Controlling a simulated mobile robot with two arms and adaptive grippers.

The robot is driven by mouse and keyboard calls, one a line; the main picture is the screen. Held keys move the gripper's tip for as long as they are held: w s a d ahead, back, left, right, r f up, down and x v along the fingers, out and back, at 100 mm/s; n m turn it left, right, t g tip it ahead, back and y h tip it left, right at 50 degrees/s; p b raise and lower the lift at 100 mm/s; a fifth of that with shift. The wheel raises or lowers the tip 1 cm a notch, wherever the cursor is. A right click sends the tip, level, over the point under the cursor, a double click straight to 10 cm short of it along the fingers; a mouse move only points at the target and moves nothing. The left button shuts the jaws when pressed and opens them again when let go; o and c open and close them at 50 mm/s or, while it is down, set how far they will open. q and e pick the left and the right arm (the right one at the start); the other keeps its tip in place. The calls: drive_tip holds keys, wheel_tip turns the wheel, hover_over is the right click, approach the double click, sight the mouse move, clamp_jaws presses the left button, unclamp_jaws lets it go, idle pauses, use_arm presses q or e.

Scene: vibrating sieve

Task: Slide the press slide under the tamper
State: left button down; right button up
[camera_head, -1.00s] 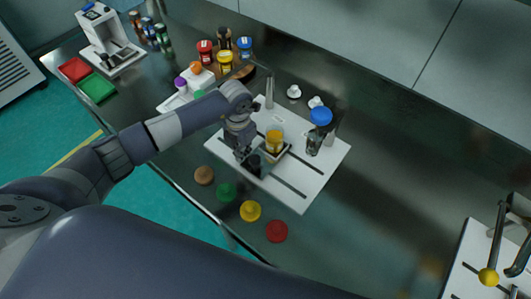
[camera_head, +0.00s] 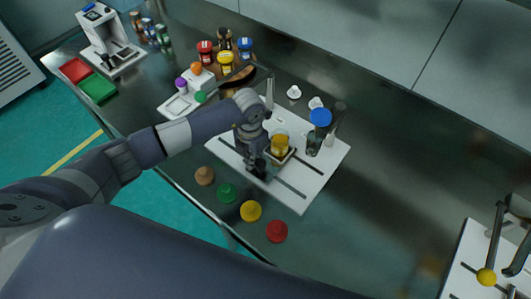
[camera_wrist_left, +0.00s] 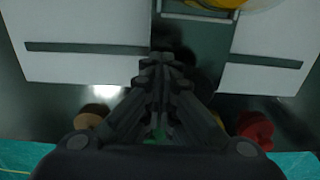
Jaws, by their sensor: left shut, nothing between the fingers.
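A square tray-like piece, which looks like the press slide (camera_head: 290,155), sits on a white slotted board with a yellow round item (camera_head: 280,145) on it. Its pale rim also shows at the top of the left wrist view (camera_wrist_left: 197,13). My left gripper (camera_head: 258,173) is shut and empty, low over the board at the near-left side of this piece. In the left wrist view its closed fingers (camera_wrist_left: 163,60) point toward the piece; I cannot tell whether they touch. A blue-topped dark column (camera_head: 320,117), possibly the tamper, stands to the right. My right gripper is out of view.
The white board (camera_head: 308,198) has two dark slots. Brown (camera_head: 204,176), green (camera_head: 226,192), yellow (camera_head: 251,211) and red (camera_head: 277,231) knobs stand along the counter's near edge. Another white fixture (camera_head: 455,265) is at far right. Counter between is clear.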

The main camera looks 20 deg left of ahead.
sight(271, 178)
use_arm(q)
drive_tip(key=shift+s+d+p, duration=0.1)
drive_tip(key=shift+s+d, duration=0.3)
drive_tip(key=shift+d, duration=0.75)
drive_tip(key=shift+s+d+p, duration=0.1)
drive_tip(key=shift+s+d, duration=0.3)
drive_tip(key=shift+d, duration=0.7)
drive_tip(key=shift+s+d+p, duration=0.1)
drive_tip(key=shift+s+d, duration=0.3)
drive_tip(key=shift+d, duration=0.75)
drive_tip(key=shift+s+d, duration=0.3)
drive_tip(key=shift+d, duration=0.55)
drive_tip(key=shift+s+d, duration=0.3)
drive_tip(key=shift+d, duration=0.55)
drive_tip(key=shift+w+a, duration=0.1)
drive_tip(key=shift+a, duration=0.1)
drive_tip(key=shift+w+a, duration=0.1)
drive_tip(key=shift+a, duration=0.3)
wheel_tip(271, 178, up, 9)
drive_tip(key=p, duration=0.6)
